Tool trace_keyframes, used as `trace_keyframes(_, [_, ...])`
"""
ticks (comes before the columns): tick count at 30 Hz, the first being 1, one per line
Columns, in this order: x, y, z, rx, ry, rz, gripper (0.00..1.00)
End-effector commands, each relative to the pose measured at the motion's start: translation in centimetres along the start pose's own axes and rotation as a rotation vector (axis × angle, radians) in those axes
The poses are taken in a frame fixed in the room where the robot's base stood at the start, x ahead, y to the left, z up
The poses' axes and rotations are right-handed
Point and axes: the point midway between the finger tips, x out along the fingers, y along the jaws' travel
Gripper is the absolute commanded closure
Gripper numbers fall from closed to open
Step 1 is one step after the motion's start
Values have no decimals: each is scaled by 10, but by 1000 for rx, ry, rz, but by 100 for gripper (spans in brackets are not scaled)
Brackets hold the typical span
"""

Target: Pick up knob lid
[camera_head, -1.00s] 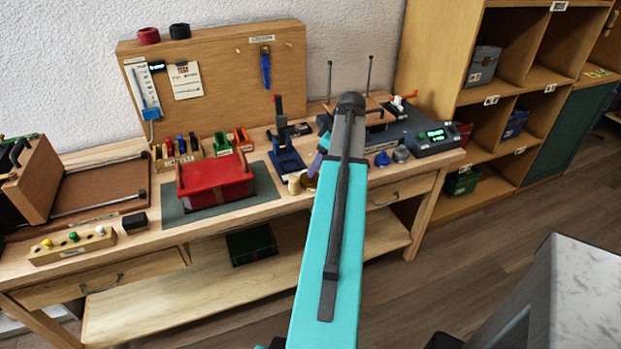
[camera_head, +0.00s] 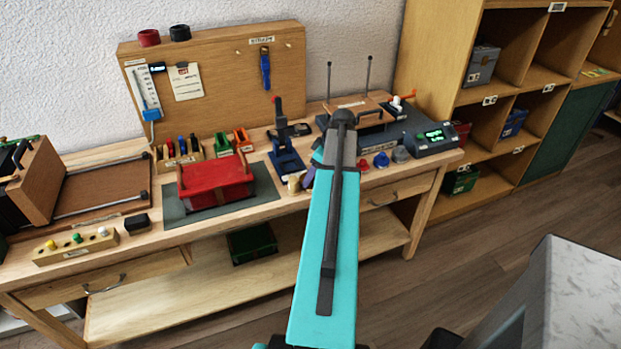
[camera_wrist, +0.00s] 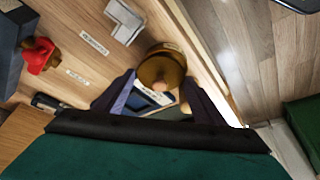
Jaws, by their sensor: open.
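A round brass lid with a small knob in its middle (camera_wrist: 162,68) shows from above in the wrist view, near the edge of the wooden bench. My gripper (camera_wrist: 160,92) is open, with one dark finger on each side below the lid in the picture. The lid appears just beyond the fingertips, and I cannot tell whether they touch it. In the head view my arm hides the lid almost wholly; only a purplish finger of my gripper (camera_head: 309,178) shows beside a small brass piece (camera_head: 293,184).
A blue stand (camera_head: 287,160) rises just behind the gripper. A red box (camera_head: 215,180) on a grey mat is to the left. The bench's front edge is close.

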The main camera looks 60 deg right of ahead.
Motion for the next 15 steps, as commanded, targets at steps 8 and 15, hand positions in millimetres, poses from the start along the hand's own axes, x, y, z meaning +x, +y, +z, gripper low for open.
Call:
trace_keyframes(8, [0, 0, 0, 0, 0, 0, 37])
trace_keyframes(15, [0, 0, 0, -1, 0, 0, 42])
